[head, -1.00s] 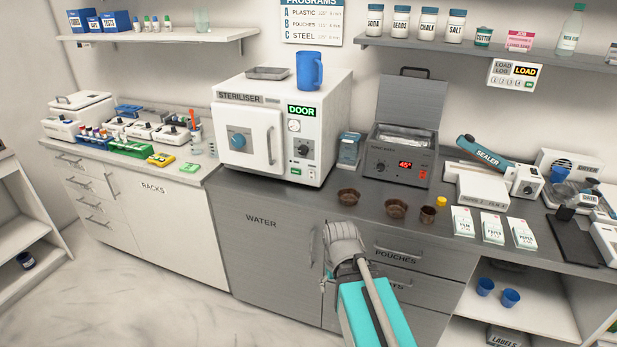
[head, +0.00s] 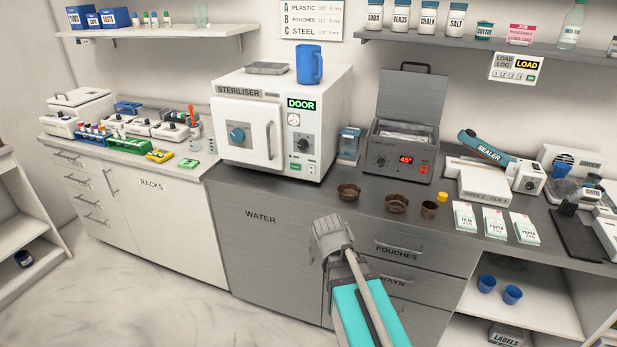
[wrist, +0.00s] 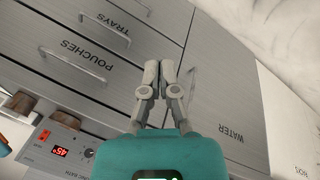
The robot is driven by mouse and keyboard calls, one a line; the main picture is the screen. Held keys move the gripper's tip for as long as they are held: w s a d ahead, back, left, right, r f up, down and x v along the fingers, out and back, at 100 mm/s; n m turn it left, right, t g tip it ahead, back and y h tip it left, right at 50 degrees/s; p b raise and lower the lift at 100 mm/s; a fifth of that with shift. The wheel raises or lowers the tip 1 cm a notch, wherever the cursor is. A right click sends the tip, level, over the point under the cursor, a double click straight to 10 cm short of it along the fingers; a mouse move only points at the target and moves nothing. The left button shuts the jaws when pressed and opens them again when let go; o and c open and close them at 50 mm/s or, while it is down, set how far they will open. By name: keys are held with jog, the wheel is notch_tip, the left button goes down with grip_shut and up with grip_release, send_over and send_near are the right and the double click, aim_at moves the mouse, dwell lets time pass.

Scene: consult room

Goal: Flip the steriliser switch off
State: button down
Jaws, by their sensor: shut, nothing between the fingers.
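The steriliser (head: 250,128) is a white box on the grey counter in the head view, with its door shut. My gripper (head: 328,228) is in front of the lower cabinets, below the counter edge and well short of the steriliser. In the wrist view my gripper (wrist: 161,65) is shut and empty, with cabinet fronts beyond it.
A blue mug (head: 309,64) and grey tray (head: 266,68) stand on the steriliser. Brown bowls (head: 348,191) sit on the counter in front, and a bath with a 45° display (head: 398,150) stands to the right. Drawer handles (head: 397,253) project near my gripper.

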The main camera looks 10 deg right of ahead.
aim_at(311, 168)
jog(key=w+d+n+t+h+b, duration=0.1)
jog(key=w+d+t+h+b, duration=0.2)
jog(key=w, duration=0.6)
jog(key=w+a+r+n+t+h+b, duration=0.1)
jog(key=w+a+r+n+t+b, duration=0.2)
jog(key=w, duration=0.6)
jog(key=w+a+r+n+t+h+b, duration=0.2)
jog(key=w+a+r+n+t+b, duration=0.1)
jog(key=w+a+n+t+b, duration=0.3)
jog(key=w+a+n+t, duration=0.1)
jog(key=w+a+t, duration=0.1)
jog(key=a+t, duration=0.1)
jog(key=shift+w+a+r+n+b, duration=0.3)
jog(key=shift+w+a+b, duration=0.1)
jog(key=shift+a, duration=0.1)
jog(key=p+x, duration=0.1)
jog(key=x, duration=1.3)
jog(key=shift+s+d+r+p, duration=0.1)
jog(key=shift+d+r+p, duration=0.1)
jog(key=shift+p, duration=0.15)
